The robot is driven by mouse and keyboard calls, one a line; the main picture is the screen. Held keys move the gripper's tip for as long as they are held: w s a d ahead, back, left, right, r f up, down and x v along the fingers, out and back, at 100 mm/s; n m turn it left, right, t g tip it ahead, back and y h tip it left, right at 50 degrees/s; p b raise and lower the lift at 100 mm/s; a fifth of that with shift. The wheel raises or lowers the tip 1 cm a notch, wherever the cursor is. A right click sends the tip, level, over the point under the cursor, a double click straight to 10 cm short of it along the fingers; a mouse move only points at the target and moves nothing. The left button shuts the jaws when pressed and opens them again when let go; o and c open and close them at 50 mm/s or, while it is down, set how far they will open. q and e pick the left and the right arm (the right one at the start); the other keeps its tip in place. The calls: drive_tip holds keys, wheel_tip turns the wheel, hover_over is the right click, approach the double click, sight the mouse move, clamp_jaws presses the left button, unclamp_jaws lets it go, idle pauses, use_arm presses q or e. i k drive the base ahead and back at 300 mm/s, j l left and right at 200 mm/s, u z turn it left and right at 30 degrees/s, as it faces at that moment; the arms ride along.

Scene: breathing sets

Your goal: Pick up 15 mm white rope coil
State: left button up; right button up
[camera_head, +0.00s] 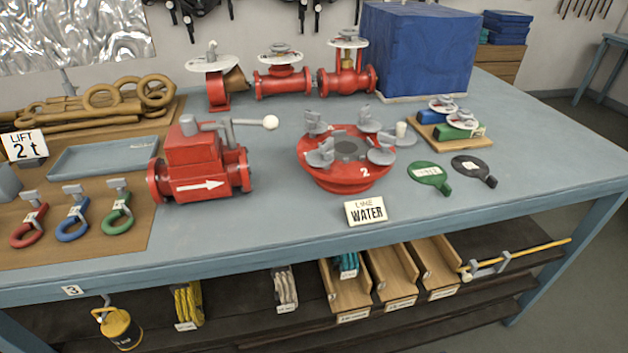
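A white or cream rope coil (284,287) sits on the dark shelf under the workbench, below the front edge. It stands between a yellow rope coil (188,304) on the left and a teal coil (348,264) on the right. A small white tag is at its foot, too small to read, so I cannot confirm its size. Its upper end lies close under the bench's edge. Neither of my grippers is in view.
The workbench top (270,238) overhangs the shelf (245,318). Red valves (200,165), a red flange (345,175) and a WATER sign (366,211) stand on top.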

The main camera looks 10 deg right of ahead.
sight(284, 283)
drive_tip(key=k+l+z, duration=0.3)
drive_tip(key=k+l, duration=0.15)
drive_tip(key=l, duration=0.2)
drive_tip(key=k+l+z, duration=0.15)
drive_tip(key=l, duration=0.25)
drive_tip(key=u, duration=0.9)
drive_tip(key=k+j, duration=0.05)
